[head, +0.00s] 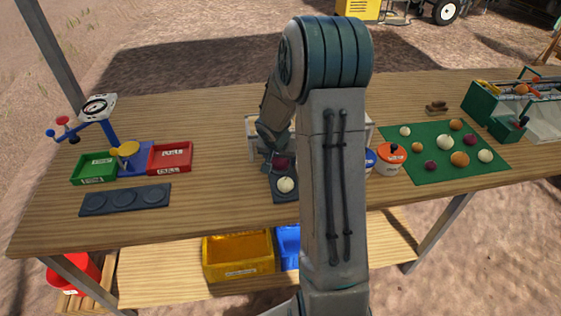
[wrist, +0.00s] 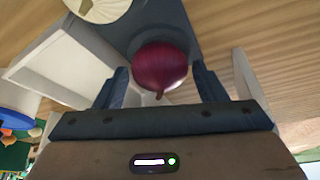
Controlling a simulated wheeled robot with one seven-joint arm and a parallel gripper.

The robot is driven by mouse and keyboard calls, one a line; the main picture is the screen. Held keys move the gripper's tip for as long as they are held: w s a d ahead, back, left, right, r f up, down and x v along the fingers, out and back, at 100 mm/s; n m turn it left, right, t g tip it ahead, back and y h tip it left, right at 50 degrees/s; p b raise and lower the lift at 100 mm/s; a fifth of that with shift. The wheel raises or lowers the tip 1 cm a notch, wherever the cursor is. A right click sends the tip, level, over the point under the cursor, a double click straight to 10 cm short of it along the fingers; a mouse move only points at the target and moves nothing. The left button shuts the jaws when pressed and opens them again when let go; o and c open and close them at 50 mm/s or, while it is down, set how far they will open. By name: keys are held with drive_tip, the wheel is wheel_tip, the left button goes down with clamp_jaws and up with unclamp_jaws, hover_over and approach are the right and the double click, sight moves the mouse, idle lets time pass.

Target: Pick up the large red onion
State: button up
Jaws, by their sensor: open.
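A large red onion (wrist: 160,68) sits on a dark tray (wrist: 178,20) in the wrist view. My gripper (wrist: 163,85) is open, with one finger on each side of the onion; whether either finger touches it, I cannot tell. In the head view the red onion (head: 281,163) shows near my gripper (head: 278,155), at the far end of the dark tray (head: 279,197). A white onion (head: 286,185) sits in front of it on the same tray. My arm hides part of this area.
A white box (wrist: 65,65) stands close beside my gripper. A green mat (head: 425,160) holds several onions. Green (head: 95,169) and red (head: 171,157) trays and an empty dark tray (head: 125,199) are at left.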

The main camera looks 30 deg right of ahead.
drive_tip(key=c, duration=0.8)
drive_tip(key=shift+o, duration=0.2)
